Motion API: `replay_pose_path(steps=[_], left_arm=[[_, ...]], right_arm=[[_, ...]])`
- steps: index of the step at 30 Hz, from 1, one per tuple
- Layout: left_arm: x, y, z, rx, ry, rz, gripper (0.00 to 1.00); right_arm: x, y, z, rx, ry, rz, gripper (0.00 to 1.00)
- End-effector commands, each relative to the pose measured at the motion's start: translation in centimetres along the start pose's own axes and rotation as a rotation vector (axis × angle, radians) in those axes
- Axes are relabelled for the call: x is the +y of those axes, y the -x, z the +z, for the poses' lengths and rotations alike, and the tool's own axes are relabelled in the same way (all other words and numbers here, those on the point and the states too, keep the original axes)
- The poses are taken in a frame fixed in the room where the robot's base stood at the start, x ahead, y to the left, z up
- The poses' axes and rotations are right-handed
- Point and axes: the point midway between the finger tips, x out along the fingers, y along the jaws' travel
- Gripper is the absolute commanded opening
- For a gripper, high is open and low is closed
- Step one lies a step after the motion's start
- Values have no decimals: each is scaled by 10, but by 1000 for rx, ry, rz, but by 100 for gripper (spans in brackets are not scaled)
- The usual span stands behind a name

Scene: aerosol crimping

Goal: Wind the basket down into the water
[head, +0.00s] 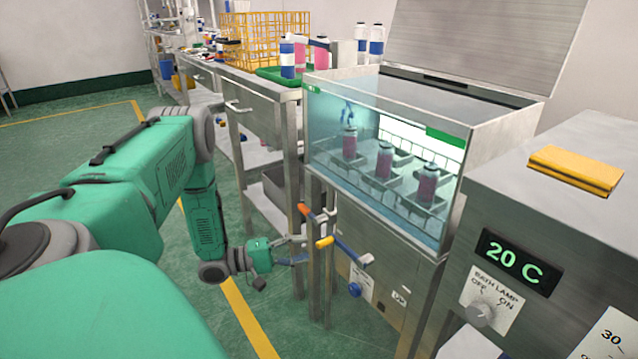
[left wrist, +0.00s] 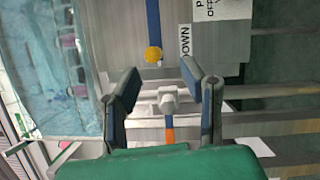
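The glass-walled water bath (head: 318,132) stands right of centre in the head view. Inside it, the wire basket (head: 408,208) holds several pink cans (head: 384,160); I cannot tell exactly how they sit against the water surface. On the bath's front are an orange-ended handle (head: 305,210) and a blue bar with a yellow knob (head: 325,242). My left gripper (head: 298,250) is just left of these parts. In the left wrist view its fingers are open, with a grey fitting and orange grip (left wrist: 169,134) between them and the yellow knob (left wrist: 153,54) beyond. My right gripper is out of view.
A grey control box (head: 550,225) reading 20 C stands at the right, with a yellow block (head: 575,170) on top. A steel bench (head: 262,110) with a yellow crate (head: 262,40) and bottles runs behind. The green floor at left is open.

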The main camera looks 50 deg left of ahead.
Motion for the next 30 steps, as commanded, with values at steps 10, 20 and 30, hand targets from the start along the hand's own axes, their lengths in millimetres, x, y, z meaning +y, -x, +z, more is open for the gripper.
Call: replay_pose_path(steps=[10, 20, 30], left_arm=[[-2, 55, 0, -1, 1, -4, 36], [-2, 60, 0, -2, 1, -3, 36], [-2, 60, 0, -2, 1, -3, 36]], right_arm=[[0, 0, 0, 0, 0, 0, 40], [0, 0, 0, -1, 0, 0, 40], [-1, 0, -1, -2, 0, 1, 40]])
